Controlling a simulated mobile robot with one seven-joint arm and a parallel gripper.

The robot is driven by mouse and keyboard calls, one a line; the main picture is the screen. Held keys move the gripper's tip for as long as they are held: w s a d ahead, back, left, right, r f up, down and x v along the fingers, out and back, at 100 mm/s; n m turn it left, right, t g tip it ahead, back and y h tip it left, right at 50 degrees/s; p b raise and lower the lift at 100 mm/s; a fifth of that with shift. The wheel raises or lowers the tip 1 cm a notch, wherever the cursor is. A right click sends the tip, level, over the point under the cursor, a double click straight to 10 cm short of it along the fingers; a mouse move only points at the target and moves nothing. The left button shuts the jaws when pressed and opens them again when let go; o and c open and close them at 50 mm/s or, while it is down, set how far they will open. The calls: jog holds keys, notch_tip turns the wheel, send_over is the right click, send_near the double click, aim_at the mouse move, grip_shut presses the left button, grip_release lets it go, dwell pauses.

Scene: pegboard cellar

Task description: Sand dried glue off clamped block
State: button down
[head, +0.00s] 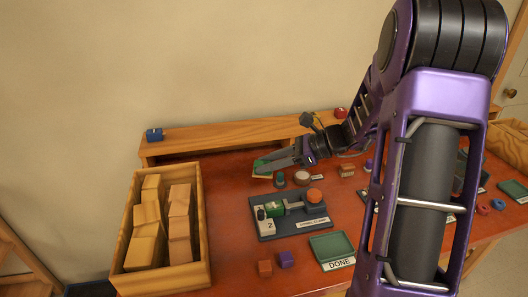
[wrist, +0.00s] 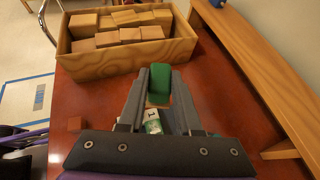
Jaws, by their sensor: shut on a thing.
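My gripper (head: 263,165) is shut on a green block (wrist: 158,86), probably the sanding block, near the back left of the red-brown table. In the head view the green block (head: 260,168) shows partly at the fingertips, with a tan edge under it; I cannot tell whether it touches the table. The clamp fixture (head: 290,229) stands in front of my gripper, with a dark grey base and an orange knob (head: 314,195). A green piece (head: 273,210) sits in it, beside a plate marked 2. Glue on it is too small to make out.
A wooden crate (head: 199,228) of wood blocks stands at the left. A green tray (head: 332,246) labelled DONE is at the front. A red cube (head: 265,267) and a purple cube (head: 286,258) lie left of it. A wooden shelf (head: 225,135) runs along the back.

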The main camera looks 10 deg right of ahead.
aim_at(269, 175)
jog(key=shift+s, duration=0.3)
notch_tip(269, 175, down, 5)
jog(key=b, duration=0.4)
jog(key=shift+d+r, duration=0.1)
jog(key=shift+r, duration=0.1)
